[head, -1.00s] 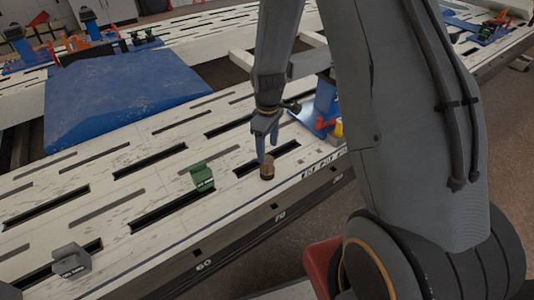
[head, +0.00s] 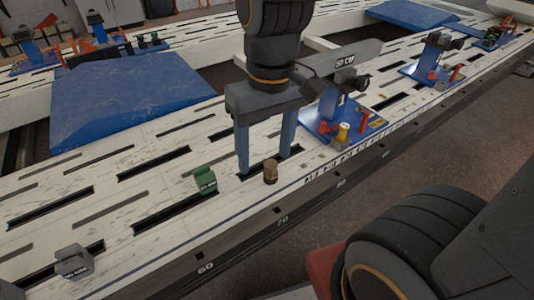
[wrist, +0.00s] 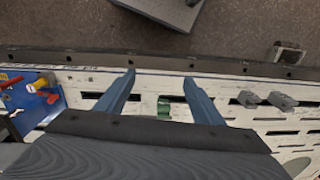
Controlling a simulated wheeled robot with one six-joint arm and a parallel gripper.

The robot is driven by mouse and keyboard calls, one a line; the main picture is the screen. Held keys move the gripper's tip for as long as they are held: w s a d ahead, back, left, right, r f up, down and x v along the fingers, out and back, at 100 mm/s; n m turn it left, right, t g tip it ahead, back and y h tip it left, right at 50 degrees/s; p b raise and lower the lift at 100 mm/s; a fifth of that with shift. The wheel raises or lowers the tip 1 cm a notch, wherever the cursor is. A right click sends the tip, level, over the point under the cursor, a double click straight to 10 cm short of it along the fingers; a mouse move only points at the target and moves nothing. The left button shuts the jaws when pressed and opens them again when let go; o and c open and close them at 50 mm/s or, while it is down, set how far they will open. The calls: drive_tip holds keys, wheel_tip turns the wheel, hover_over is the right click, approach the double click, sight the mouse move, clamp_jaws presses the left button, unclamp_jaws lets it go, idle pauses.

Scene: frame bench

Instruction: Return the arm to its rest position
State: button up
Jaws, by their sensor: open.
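My gripper (head: 264,160) is open, with its two blue fingers apart and pointing down over the white slotted bench (head: 100,195) in the head view. Nothing shows between the fingers. A small brown cylinder (head: 270,172) stands on the bench just in front of the fingers in the head view. A green block (head: 205,180) sits to the left of the gripper. The brown cylinder is not clear in the wrist view.
A grey block (head: 74,262) lies at the bench's near left. A blue fixture plate (head: 340,125) with red and yellow parts stands right of the gripper. A blue pad (head: 125,105) lies behind. Open floor (head: 440,160) lies right of the bench.

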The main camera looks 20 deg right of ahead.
drive_tip(key=shift+s+r, duration=0.25)
drive_tip(key=shift+s, duration=0.7)
drive_tip(key=d+r+m+p, duration=0.2)
drive_tip(key=d+r+p, duration=0.6)
drive_tip(key=p, duration=0.7)
drive_tip(key=shift+d+m+h, duration=0.15)
drive_tip(key=shift+m+h, duration=0.15)
drive_tip(key=shift+m, duration=0.1)
idle(0.5)
